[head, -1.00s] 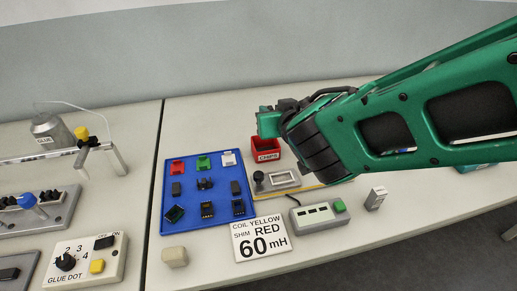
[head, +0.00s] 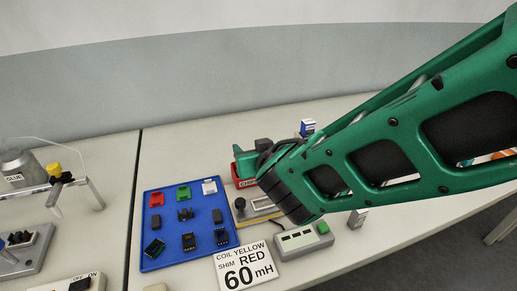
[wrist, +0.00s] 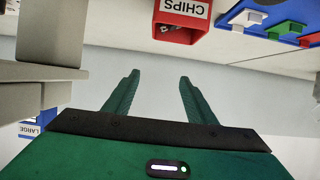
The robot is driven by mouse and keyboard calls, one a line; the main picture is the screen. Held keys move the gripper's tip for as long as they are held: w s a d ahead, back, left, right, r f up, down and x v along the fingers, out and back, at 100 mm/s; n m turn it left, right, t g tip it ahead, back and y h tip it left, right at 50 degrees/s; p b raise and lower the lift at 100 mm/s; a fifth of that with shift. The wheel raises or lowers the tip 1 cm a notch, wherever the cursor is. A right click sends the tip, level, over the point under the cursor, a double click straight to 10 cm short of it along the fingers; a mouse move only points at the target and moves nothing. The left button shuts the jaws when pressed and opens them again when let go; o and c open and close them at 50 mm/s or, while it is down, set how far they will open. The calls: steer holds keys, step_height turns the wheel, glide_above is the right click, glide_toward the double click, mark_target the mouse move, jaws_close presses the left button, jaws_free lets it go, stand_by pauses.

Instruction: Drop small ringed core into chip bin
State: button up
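The red chip bin labelled CHIPS (wrist: 182,18) is at the top of the wrist view, beyond my fingertips. Small unclear bits show inside it. In the head view only a strip of the chip bin (head: 243,183) shows, mostly hidden behind my gripper (head: 245,160). I cannot pick out the small ringed core in any view.
A blue tray (head: 165,223) holds several coloured parts. A sign (head: 245,266) and a grey button box (head: 303,240) stand in front. A blue and white box (head: 308,127) is behind my arm. Large grey shapes (wrist: 50,35) fill the wrist view's left edge.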

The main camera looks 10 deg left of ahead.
steer(key=shift+s, duration=0.1)
steer(key=v, duration=1)
steer(key=shift+d, duration=0.2)
steer(key=shift+s+a+r, duration=0.1)
steer(key=shift+s+r, duration=0.05)
steer(key=shift+r, duration=0.05)
